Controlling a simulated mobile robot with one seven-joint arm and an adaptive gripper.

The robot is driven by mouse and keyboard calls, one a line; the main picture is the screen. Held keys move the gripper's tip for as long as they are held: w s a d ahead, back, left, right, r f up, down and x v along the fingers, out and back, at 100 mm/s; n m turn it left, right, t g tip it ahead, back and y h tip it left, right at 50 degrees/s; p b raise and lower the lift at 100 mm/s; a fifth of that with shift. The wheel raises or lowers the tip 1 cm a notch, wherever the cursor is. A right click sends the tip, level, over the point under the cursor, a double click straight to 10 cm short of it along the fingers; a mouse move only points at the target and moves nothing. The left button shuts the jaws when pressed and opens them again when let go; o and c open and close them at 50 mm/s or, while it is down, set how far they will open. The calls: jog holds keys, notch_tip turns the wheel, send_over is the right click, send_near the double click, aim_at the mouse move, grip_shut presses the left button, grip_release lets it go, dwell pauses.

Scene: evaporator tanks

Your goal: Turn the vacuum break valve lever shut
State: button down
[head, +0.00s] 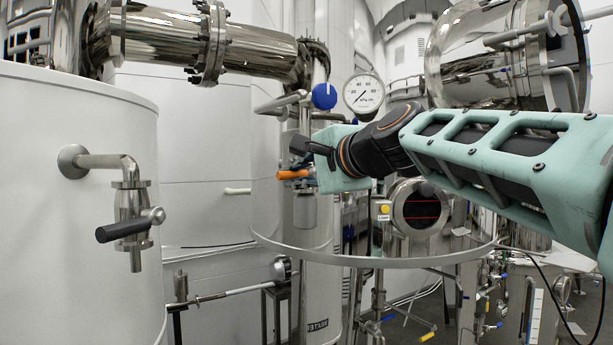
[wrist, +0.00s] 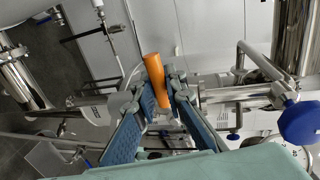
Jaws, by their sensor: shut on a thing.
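The orange valve lever (head: 293,174) shows in the head view on the vertical steel pipe, just left of my gripper (head: 309,159). I take it as the vacuum break valve lever. In the wrist view the orange lever (wrist: 156,76) stands between the two blue-padded fingers of my gripper (wrist: 160,92), tilted slightly, its free end rising past the fingertips. The fingers are closed on it. In the head view my gripper hides part of the valve, and the lever's pivot is hard to make out.
A blue round knob (head: 324,96) and a pressure gauge (head: 364,94) sit close above my gripper. A white tank (head: 60,190) with a black-handled tap (head: 125,229) stands at left. A curved steel rail (head: 370,261) runs below my arm.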

jog(key=shift+r, duration=0.25)
dwell(0.3)
jog(key=c, duration=2)
grip_release()
jog(key=shift+o, duration=0.2)
jog(key=v, duration=1.2)
jog(key=shift+f, duration=0.1)
jog(key=s+d+f+n+g+h+p, duration=0.2)
jog(key=s+f, duration=0.4)
jog(key=f, duration=0.5)
jog(key=s+d+f+n+g+h+p, duration=0.3)
jog(key=s+f, duration=0.4)
jog(key=f, duration=0.3)
jog(key=s+d+f+n+g+h+p, duration=0.2)
jog(key=s+d+f+n, duration=0.4)
jog(key=f, duration=0.5)
jog(key=shift+s+d+f+h+p, duration=0.25)
jog(key=shift+h+p, duration=0.25)
jog(key=shift+h, duration=0.4)
